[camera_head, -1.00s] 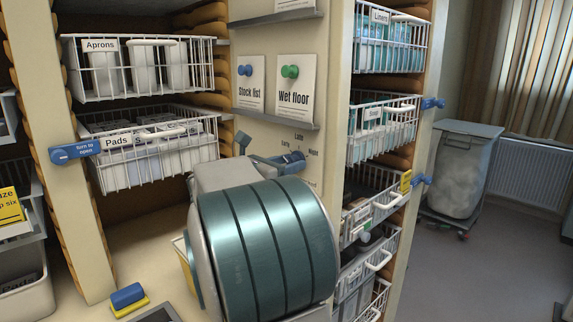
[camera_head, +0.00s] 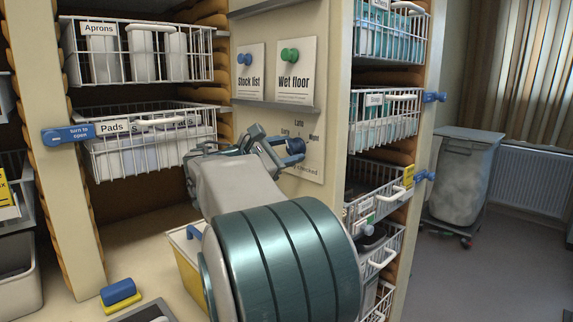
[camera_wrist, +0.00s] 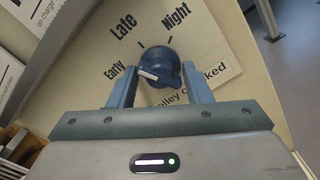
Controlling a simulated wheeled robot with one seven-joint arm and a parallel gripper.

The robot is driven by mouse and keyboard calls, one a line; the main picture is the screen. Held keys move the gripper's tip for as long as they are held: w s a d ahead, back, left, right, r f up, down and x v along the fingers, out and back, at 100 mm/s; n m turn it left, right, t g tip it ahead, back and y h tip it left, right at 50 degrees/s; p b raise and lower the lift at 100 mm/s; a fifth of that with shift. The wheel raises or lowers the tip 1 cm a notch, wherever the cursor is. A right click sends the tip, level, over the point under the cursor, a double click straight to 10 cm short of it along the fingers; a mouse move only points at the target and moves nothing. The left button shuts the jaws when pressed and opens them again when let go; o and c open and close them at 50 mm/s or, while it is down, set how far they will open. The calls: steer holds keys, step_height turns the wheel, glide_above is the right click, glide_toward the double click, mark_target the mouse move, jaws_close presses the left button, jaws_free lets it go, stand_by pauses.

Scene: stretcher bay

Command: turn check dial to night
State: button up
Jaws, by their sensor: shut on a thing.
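The check dial is a round blue knob (camera_head: 295,146) on a pale card on the post's front face; it also shows in the wrist view (camera_wrist: 160,62). The printed words Early (camera_wrist: 113,76), Late (camera_wrist: 122,25) and Night (camera_wrist: 177,17) are around it. A white strip on the knob lies slanted, its upper end on the Early side; I cannot tell the exact setting. My gripper (camera_wrist: 160,70) has one finger on each side of the knob and is shut on it. In the head view my arm hides part of the card.
Wire baskets labelled Aprons (camera_head: 140,75) and Pads (camera_head: 145,160) are on the left. More wire baskets (camera_head: 385,150) with blue knobs stand right of the post. A yellow bin (camera_head: 187,262) and a blue-and-yellow block (camera_head: 119,293) are on the counter below.

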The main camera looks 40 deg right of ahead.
steer(key=m+b, duration=0.4)
steer(key=shift+f+m+b, duration=0.3)
steer(key=shift+b, duration=0.1)
steer(key=m+b, duration=0.3)
steer(key=b, duration=0.1)
steer(key=shift+m, duration=0.4)
steer(key=m+b, duration=0.4)
steer(key=shift+r+m+b, duration=0.2)
steer(key=shift+m+b, duration=1.25)
steer(key=shift+m, duration=0.75)
steer(key=shift+r, duration=0.1)
steer(key=o, duration=1)
steer(key=shift+a, duration=0.1)
